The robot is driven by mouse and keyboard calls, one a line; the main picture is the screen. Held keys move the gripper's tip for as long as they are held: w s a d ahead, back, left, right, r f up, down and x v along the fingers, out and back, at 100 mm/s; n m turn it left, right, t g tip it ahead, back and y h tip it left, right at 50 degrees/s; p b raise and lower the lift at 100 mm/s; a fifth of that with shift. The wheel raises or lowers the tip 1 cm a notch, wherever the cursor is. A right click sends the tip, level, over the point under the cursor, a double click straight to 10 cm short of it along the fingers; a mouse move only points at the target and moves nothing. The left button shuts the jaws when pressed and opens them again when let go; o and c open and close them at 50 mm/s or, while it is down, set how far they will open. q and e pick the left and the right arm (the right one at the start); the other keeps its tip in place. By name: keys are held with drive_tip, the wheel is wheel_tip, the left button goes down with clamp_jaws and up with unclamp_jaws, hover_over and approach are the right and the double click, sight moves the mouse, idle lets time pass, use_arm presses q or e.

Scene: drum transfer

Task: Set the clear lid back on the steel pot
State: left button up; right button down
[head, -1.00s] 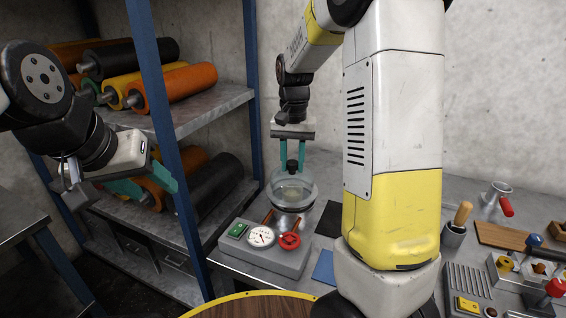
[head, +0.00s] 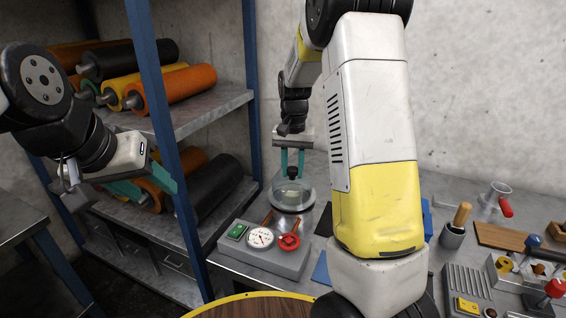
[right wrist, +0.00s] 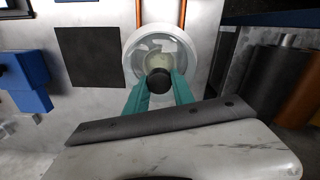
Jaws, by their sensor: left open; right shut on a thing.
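The clear lid (head: 306,190) with its black knob (head: 292,173) is at the steel pot (head: 290,222), at the back left of the bench. My right gripper (head: 292,164) is shut on the knob from above. In the right wrist view the knob (right wrist: 158,82) sits between the teal fingers and the round lid (right wrist: 138,57) looks level. The lid covers the pot's top; I cannot tell whether it touches the rim. My left gripper (head: 148,184) is open and empty at the left, in front of the shelf, far from the pot.
A blue-post shelf (head: 170,150) with rollers is close on the left. A dark mat (right wrist: 88,57) and blue items lie beside the pot. Tools fill the bench's right.

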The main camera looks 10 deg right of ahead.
drive_tip(key=shift+f, duration=0.45)
drive_tip(key=c, duration=1.1)
unclamp_jaws()
drive_tip(key=shift+r, duration=0.1)
drive_tip(key=s+r+t+y, duration=0.1)
drive_tip(key=s+r, duration=0.2)
drive_tip(key=r, duration=0.5)
drive_tip(key=s+r, duration=0.2)
drive_tip(key=r, duration=0.6)
drive_tip(key=shift+s+a+f+n+t+y, duration=0.15)
drive_tip(key=shift+s+a+n+t, duration=0.45)
drive_tip(key=shift+s, duration=2.7)
drive_tip(key=shift+s+a+r+n+t+y, duration=0.2)
drive_tip(key=shift+s+n+t, duration=0.8)
drive_tip(key=shift+s, duration=2.25)
drive_tip(key=shift+s+a+f+n+t+y, duration=0.3)
drive_tip(key=shift+s+n+t, duration=0.5)
drive_tip(key=shift+s, duration=2.5)
